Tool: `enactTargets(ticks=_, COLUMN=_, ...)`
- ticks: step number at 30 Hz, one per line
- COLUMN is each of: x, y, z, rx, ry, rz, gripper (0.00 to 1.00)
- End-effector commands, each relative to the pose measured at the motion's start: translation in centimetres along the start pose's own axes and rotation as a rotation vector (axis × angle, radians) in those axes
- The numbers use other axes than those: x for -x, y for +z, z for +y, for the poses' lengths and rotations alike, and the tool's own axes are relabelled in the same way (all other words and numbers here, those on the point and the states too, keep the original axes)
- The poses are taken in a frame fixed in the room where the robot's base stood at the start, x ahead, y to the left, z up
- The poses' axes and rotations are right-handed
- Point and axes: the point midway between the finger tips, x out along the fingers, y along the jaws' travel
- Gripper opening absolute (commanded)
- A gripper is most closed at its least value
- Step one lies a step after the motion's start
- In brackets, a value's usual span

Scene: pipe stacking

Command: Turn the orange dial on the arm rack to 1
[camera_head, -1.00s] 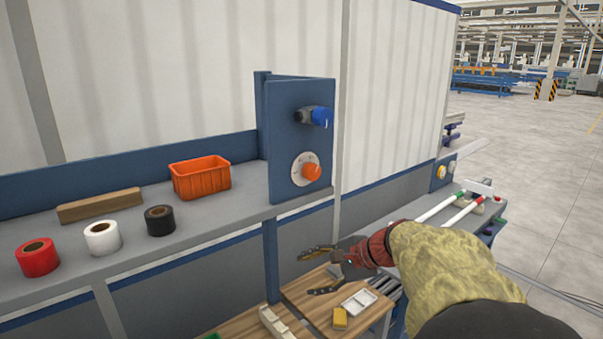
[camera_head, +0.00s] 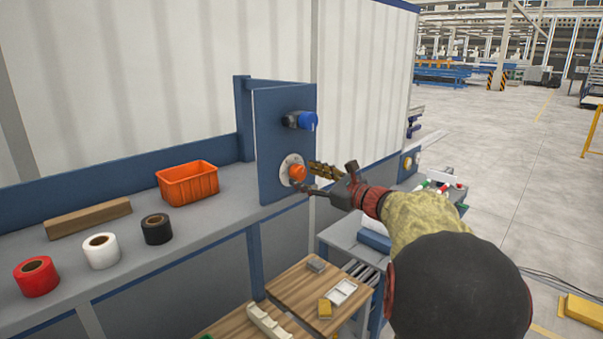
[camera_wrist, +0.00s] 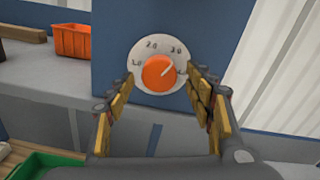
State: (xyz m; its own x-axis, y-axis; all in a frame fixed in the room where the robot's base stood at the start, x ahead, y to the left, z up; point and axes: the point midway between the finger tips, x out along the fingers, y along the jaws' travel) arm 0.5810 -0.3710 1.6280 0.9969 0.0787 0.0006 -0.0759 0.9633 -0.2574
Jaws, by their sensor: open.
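The orange dial (camera_head: 298,173) sits on a round white plate with number marks, on the upright blue panel (camera_head: 268,150) of the rack. In the wrist view the dial (camera_wrist: 159,72) shows a white pointer line aimed up and right, toward the right side of the scale. The marks 1.0, 2.0 and 3.0 run from left to upper right; a further mark at the right is partly hidden. My gripper (camera_head: 309,178) is open, its fingers on either side of the dial in the wrist view (camera_wrist: 160,85). I cannot tell whether they touch it.
A blue knob (camera_head: 308,121) sticks out above the dial. On the grey shelf are an orange bin (camera_head: 188,183), a wooden block (camera_head: 89,218), and red (camera_head: 36,276), white (camera_head: 101,251) and black (camera_head: 157,229) rolls. A wooden table (camera_head: 300,290) stands below.

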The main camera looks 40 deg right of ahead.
Motion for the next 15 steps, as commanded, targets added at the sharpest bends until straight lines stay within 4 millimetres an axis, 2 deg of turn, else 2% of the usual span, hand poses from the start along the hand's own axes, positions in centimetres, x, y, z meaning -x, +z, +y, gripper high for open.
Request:
enactTargets(ticks=6, x=-2.1, y=0.1, z=0.0, rx=0.000, ry=0.001, rz=0.000, gripper=0.53)
enactTargets(ticks=15, x=-2.4, y=-0.1, z=0.0, rx=0.000, ry=0.000, rz=0.001, gripper=0.53)
